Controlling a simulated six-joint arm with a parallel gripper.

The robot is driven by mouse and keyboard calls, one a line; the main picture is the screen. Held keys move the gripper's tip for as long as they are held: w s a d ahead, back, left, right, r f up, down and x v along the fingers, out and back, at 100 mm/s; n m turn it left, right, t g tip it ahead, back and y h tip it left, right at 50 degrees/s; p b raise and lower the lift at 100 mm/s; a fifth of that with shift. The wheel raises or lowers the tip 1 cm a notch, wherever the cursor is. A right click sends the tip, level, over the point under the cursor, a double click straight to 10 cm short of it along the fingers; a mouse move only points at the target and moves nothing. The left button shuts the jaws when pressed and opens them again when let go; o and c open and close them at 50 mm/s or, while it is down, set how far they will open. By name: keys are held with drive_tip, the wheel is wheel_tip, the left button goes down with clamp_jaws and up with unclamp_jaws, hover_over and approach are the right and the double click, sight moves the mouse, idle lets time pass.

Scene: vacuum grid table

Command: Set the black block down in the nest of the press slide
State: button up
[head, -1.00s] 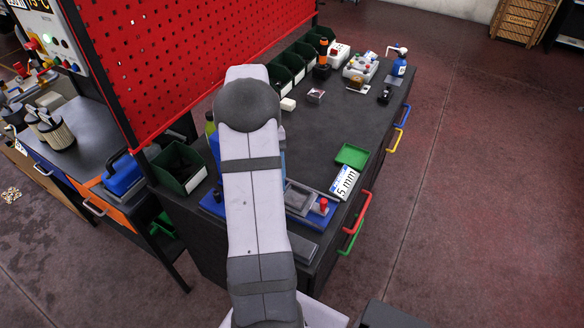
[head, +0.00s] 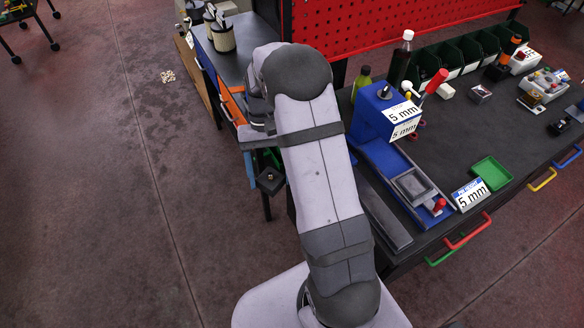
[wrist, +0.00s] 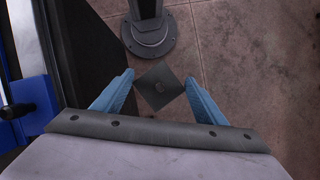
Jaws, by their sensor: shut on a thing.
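The black block (head: 270,181) is held by my gripper (head: 264,160) in the air, left of the workbench and well away from the press. In the wrist view the block (wrist: 158,86) sits between the two blue fingertips (wrist: 157,92), turned so that its corners point toward them. The blue press (head: 370,122) stands on the bench to the right of my arm. Its slide (head: 387,165) runs toward the bench's front edge and carries a grey framed nest (head: 413,184), which looks empty. A red knob (head: 438,205) is at the slide's near end.
A dark tray (head: 384,222) lies left of the slide. A red pegboard (head: 385,25) borders the back.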

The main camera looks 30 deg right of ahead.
sight(258, 182)
drive_tip(key=a+n, duration=0.1)
drive_tip(key=a+f+n+h+b, duration=0.1)
drive_tip(key=a, duration=0.1)
drive_tip(key=shift+w+a+f+n, duration=0.1)
drive_tip(key=shift+a+f+n, duration=0.05)
drive_tip(key=shift+a+n, duration=0.2)
drive_tip(key=shift+d+n, duration=0.1)
drive_tip(key=shift+n, duration=0.25)
drive_tip(key=s+d+r+m+y+p, duration=0.1)
drive_tip(key=s+d+r+m+p, duration=0.15)
drive_tip(key=d, duration=0.55)
drive_tip(key=s+d+r+m+y+p, duration=0.1)
drive_tip(key=s+d+r+m+p, duration=0.1)
drive_tip(key=d+r+p, duration=0.35)
drive_tip(key=s+d+r+m+p, duration=0.2)
drive_tip(key=s+d+p, duration=0.2)
drive_tip(key=s+d, duration=1.15)
drive_tip(key=d+f+n+t+h, duration=0.1)
drive_tip(key=d+f+n+h, duration=0.1)
drive_tip(key=d+n+h, duration=0.3)
drive_tip(key=d+n, duration=0.4)
drive_tip(key=n, duration=0.7)
drive_tip(key=shift+w+d+f+h+p, duration=0.2)
drive_tip(key=shift+w+d+h+p, duration=0.1)
drive_tip(key=shift+d+h, duration=0.1)
